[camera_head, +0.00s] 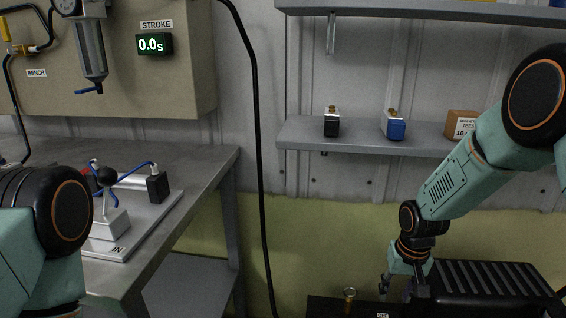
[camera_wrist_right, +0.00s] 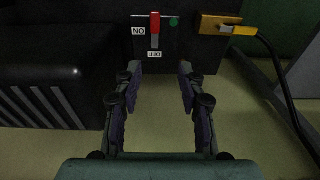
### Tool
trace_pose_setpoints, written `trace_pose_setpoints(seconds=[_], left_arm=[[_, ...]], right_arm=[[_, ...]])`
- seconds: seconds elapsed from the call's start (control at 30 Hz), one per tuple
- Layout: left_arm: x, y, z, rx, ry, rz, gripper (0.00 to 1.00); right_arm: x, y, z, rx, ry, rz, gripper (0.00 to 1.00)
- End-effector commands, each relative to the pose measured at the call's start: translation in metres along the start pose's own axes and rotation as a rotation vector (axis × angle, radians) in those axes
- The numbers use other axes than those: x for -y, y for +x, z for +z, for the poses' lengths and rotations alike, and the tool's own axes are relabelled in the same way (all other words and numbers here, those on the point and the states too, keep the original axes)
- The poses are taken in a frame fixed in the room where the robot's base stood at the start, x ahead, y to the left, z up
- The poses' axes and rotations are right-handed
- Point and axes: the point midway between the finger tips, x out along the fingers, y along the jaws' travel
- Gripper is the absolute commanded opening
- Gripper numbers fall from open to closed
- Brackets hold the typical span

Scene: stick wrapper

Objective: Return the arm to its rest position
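My right arm (camera_head: 455,185) is teal and reaches down from the right edge in the head view. Its gripper (camera_head: 402,287) hangs low beside a black ribbed machine (camera_head: 490,280). In the right wrist view the fingers of this gripper (camera_wrist_right: 160,85) are apart with nothing between them. Beyond the fingertips is a switch with a red-tipped lever (camera_wrist_right: 155,24), between ON and OFF labels; the fingers look apart from it. Part of my left arm (camera_head: 50,235) shows at lower left in the head view; its gripper is out of view.
A grey bench (camera_head: 205,160) at left carries a plate with a black-knobbed lever (camera_head: 107,178). A shelf (camera_head: 300,132) on the wall holds small boxed parts. A black hose (camera_head: 258,150) hangs mid-view.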

Motion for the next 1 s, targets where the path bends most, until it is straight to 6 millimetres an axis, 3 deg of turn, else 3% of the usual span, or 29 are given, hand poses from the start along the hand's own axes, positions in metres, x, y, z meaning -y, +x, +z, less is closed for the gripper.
trace_pose_setpoints(seconds=[0.17,0.37,0.47,0.6,0.8,0.9,1.0], left_arm=[[0.000,-0.001,0.000,0.000,0.000,0.000,0.40],[0.000,-0.009,0.000,0.000,0.000,0.000,0.40],[0.000,-0.015,0.000,0.000,0.000,0.000,0.40],[0.000,-0.026,0.000,0.000,0.000,0.000,0.40],[0.000,-0.042,0.000,0.000,0.000,0.000,0.40],[0.000,-0.048,0.000,0.000,0.000,0.000,0.40],[0.000,-0.052,0.000,0.000,0.000,0.000,0.40]], right_arm=[[0.016,0.015,0.006,-0.124,-0.036,-0.058,0.40],[0.030,0.039,0.055,-0.192,-0.075,-0.089,0.40],[0.032,0.049,0.093,-0.202,-0.093,-0.089,0.40],[0.028,0.055,0.162,-0.186,-0.119,-0.072,0.40],[0.011,0.045,0.265,-0.093,-0.153,-0.026,0.40],[0.004,0.038,0.306,-0.023,-0.164,-0.008,0.40],[-0.001,0.033,0.335,0.042,-0.175,0.003,0.40]])
